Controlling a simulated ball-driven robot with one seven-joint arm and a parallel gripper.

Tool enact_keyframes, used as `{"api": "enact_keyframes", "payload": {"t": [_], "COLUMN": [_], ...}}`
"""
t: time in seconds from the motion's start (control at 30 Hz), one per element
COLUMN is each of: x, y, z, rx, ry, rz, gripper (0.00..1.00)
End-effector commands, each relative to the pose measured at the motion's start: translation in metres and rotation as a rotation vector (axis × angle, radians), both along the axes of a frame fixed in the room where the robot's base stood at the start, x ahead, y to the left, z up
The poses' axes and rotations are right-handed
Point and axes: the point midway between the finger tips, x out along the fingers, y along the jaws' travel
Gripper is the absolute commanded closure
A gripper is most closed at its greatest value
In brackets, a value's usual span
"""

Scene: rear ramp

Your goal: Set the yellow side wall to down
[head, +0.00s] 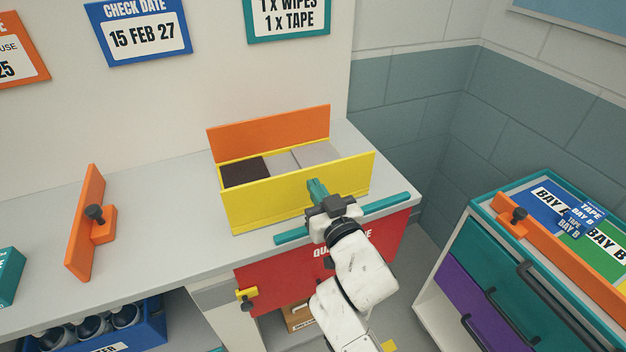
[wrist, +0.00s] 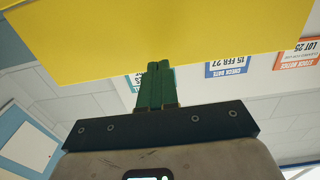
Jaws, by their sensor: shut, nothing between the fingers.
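The yellow side wall (head: 290,192) stands upright as the near long side of a box on the counter. In the wrist view the yellow wall (wrist: 160,35) fills the top of the picture. My gripper (head: 316,187) is in front of the wall, right of its middle. Its green fingers are together with nothing between them, and they also show in the wrist view (wrist: 155,88) close to the wall's edge. I cannot tell whether the fingertips touch the wall. The orange wall (head: 270,132) stands upright at the back of the box.
The box holds a dark block (head: 244,171) and grey blocks (head: 315,153). A teal bar (head: 386,203) runs along the counter's front edge behind my wrist. An orange upright panel with a knob (head: 86,222) stands on the counter (head: 165,212) at left. A drawer cabinet (head: 515,262) stands at right.

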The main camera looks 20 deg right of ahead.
Motion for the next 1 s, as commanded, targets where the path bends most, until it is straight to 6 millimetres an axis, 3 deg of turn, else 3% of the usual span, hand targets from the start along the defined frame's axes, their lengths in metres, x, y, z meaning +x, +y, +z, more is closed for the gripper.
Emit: {"api": "enact_keyframes", "payload": {"t": [0.2, 0.7, 1.0], "x": [0.018, 0.021, 0.032], "y": [-0.001, -0.001, -0.001], "z": [0.0, 0.002, 0.012], "rx": [-0.001, 0.001, 0.002], "ry": [0.0, 0.006, 0.117], "rz": [-0.001, -0.001, -0.001], "gripper": [1.0, 1.0, 1.0]}}
